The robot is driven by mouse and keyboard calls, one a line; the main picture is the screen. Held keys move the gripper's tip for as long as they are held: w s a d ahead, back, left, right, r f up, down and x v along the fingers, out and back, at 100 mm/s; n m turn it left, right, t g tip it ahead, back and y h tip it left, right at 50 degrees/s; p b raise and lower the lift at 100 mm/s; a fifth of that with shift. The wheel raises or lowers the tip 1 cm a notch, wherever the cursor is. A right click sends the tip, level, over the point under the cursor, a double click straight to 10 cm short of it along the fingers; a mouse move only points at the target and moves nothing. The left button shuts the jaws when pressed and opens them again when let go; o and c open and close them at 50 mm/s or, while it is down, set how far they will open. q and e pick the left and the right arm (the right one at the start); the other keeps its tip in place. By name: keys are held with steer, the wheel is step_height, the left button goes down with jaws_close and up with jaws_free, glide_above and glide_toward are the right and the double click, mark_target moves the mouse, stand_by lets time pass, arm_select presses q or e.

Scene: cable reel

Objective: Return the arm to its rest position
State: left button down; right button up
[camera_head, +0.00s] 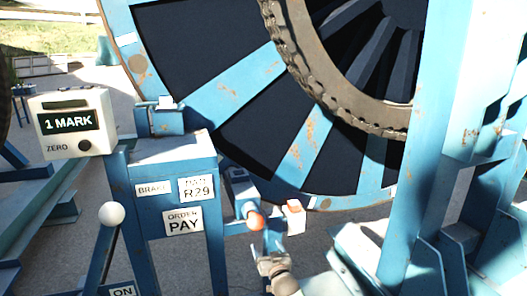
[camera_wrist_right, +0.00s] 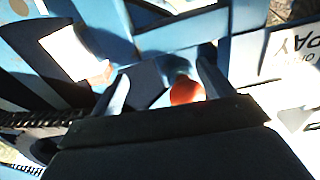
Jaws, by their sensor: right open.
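My right gripper (camera_head: 268,246) is low in the middle of the head view, in front of the reel stand. In the wrist view the right gripper (camera_wrist_right: 163,74) has its two fingers apart. An orange-red knob (camera_head: 255,221) is close to the fingertips. It also shows in the wrist view (camera_wrist_right: 186,90), in the gap between the fingers, nearer one finger. I cannot tell whether a finger touches it. My left gripper is not in view.
The large blue reel (camera_head: 226,92) fills the back. A blue post (camera_head: 433,140) stands at right. At left are the blue brake stand (camera_head: 176,160), a counter box (camera_head: 75,122) and a white-knobbed lever (camera_head: 111,214). A white block (camera_head: 294,215) sits beside the orange-red knob.

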steer(key=s+d+g+h, duration=0.4)
steer(key=s+d+g, duration=0.1)
steer(key=s+g, duration=0.1)
steer(key=s+d+f+g, duration=0.3)
steer(key=s+f, duration=0.3)
steer(key=s, duration=1.1)
steer(key=s+d+f+g, duration=0.3)
steer(key=s+f, duration=0.4)
steer(key=s, duration=1)
steer(key=s+d+f+m+g, duration=0.1)
steer(key=s+d+f+g, duration=0.2)
steer(key=s, duration=1.5)
step_height(320, 180, down, 4)
steer(key=shift+d+f+g+h, duration=0.1)
steer(key=shift+d+g+h, duration=0.2)
steer(key=shift+g, duration=0.3)
steer(key=shift+a, duration=0.1)
